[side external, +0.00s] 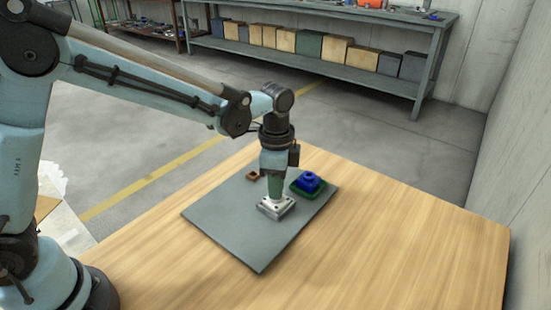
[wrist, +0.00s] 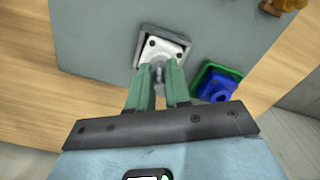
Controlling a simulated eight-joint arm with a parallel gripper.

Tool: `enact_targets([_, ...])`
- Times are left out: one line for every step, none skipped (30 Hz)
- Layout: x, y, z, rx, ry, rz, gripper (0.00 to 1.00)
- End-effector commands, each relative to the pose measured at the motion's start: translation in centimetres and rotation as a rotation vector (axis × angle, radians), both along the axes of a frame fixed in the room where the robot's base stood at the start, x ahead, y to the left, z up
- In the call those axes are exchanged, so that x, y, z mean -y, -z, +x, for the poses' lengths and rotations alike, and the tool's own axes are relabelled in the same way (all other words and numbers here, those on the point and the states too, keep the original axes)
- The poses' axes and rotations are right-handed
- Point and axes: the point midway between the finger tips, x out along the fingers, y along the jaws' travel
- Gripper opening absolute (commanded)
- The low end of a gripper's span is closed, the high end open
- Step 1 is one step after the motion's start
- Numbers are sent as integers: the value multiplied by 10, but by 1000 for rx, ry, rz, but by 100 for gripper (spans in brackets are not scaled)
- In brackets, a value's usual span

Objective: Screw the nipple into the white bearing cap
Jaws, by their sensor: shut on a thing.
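My gripper (side external: 275,195) points straight down over the middle of the cap. In the wrist view its two green fingers (wrist: 159,80) are shut on a small grey metal piece, the nipple (wrist: 159,74), at the cap's centre. The fingers hide most of the nipple. I cannot tell how deep it sits in the cap.
A blue bearing cap (side external: 309,181) sits on a green base (side external: 297,190) close to the right of my gripper. A small brown part (side external: 253,175) lies at the mat's far edge. The grey mat (side external: 240,226) is clear at the front, and the wooden table (side external: 390,240) is clear at right.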

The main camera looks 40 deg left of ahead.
Motion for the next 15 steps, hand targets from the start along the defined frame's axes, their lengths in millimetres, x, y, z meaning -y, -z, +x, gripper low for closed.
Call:
enact_targets([-1, 0, 0, 0, 58, 1, 0])
enact_targets([-1, 0, 0, 0, 97, 1, 0])
enact_targets([-1, 0, 0, 0, 148, 1, 0])
enact_targets([-1, 0, 0, 0, 187, 1, 0])
enact_targets([-1, 0, 0, 1, 226, 1, 0])
enact_targets([-1, 1, 0, 1, 277, 1, 0])
enact_targets([-1, 1, 0, 0, 317, 1, 0])
enact_targets([-1, 1, 0, 0, 355, 1, 0])
enact_targets([-1, 1, 0, 0, 407, 1, 0])
enact_targets([-1, 1, 0, -1, 446, 2, 0])
enact_targets([-1, 1, 0, -1, 484, 2, 0])
enact_targets([-1, 1, 0, -1, 536, 2, 0])
enact_targets([-1, 1, 0, -1, 575, 2, 0])
enact_targets([-1, 1, 0, -1, 613, 2, 0])
enact_targets([-1, 1, 0, -1, 665, 2, 0])
